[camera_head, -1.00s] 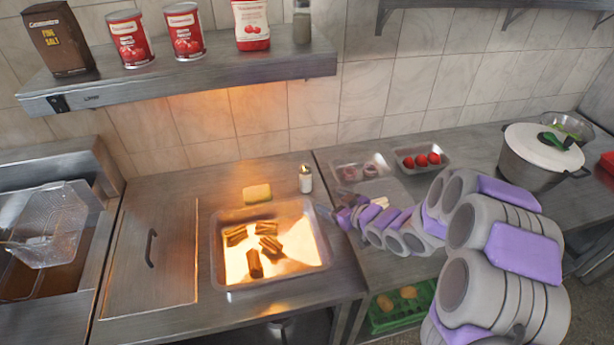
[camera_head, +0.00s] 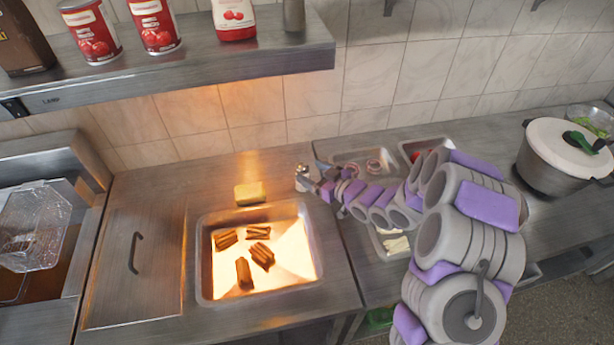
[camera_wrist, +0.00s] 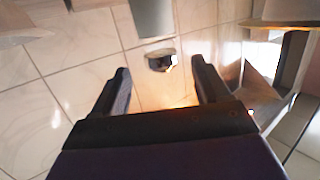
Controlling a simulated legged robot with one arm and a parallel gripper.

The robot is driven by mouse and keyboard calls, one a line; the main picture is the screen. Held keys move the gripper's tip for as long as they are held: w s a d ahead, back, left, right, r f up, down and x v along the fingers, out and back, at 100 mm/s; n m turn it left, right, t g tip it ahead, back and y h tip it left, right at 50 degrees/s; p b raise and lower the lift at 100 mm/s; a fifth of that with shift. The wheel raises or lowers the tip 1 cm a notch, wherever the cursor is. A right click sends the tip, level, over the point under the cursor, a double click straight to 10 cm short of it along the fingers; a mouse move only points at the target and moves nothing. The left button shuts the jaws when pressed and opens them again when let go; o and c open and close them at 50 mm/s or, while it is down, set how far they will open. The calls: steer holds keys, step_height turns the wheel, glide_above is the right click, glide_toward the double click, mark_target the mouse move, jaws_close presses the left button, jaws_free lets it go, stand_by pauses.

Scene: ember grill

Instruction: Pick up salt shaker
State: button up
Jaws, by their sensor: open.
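The salt shaker (camera_head: 302,171) has a silver cap and stands at the back of the counter near the tiled wall, right of the yellow block. Its lower part is partly hidden by my gripper (camera_head: 312,184), which is right at it in the head view. In the wrist view my gripper (camera_wrist: 160,88) is open, with two dark fingers spread apart. A small dark and silver rounded thing (camera_wrist: 162,60) shows beyond and between the fingertips; I cannot tell for sure whether it is the shaker. Nothing is held between the fingers.
A lit metal tray (camera_head: 203,285) with several brown pieces sits in front of the yellow block (camera_head: 250,193). A shelf (camera_head: 200,78) with cans and a bottle hangs above. Small containers (camera_head: 372,157) and a lidded pot (camera_head: 560,150) stand right. A fryer basket (camera_head: 35,225) is left.

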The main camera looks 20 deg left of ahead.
mark_target(302, 166)
steer(key=x, duration=0.4)
steer(key=b+x, duration=0.1)
steer(key=x, duration=0.2)
steer(key=shift+s+a+f, duration=0.1)
steer(key=shift+s+a, duration=0.1)
steer(key=shift+s, duration=0.1)
steer(key=shift+w+d, duration=0.1)
steer(key=shift+w, duration=0.05)
steer(key=shift+d+r, duration=0.25)
steer(key=shift+d, duration=0.5)
steer(key=shift+a+f, duration=0.25)
steer(key=shift+a, duration=0.7)
steer(key=c, duration=0.7)
steer(key=shift+d+r, duration=0.2)
steer(key=shift+d, duration=0.55)
steer(key=c, duration=0.5)
steer(key=shift+a+r, duration=0.25)
step_height(302, 166, up, 10)
steer(key=shift+d+f+p, duration=0.1)
steer(key=shift+f+p, duration=0.15)
steer(key=shift+p, duration=0.75)
steer(key=shift+a+f, duration=0.1)
steer(key=shift+a, duration=0.2)
steer(key=o, duration=0.6)
steer(key=shift+a, duration=0.1)
steer(key=shift+d, duration=0.35)
steer(key=c, duration=0.7)
steer(key=shift+a, duration=0.1)
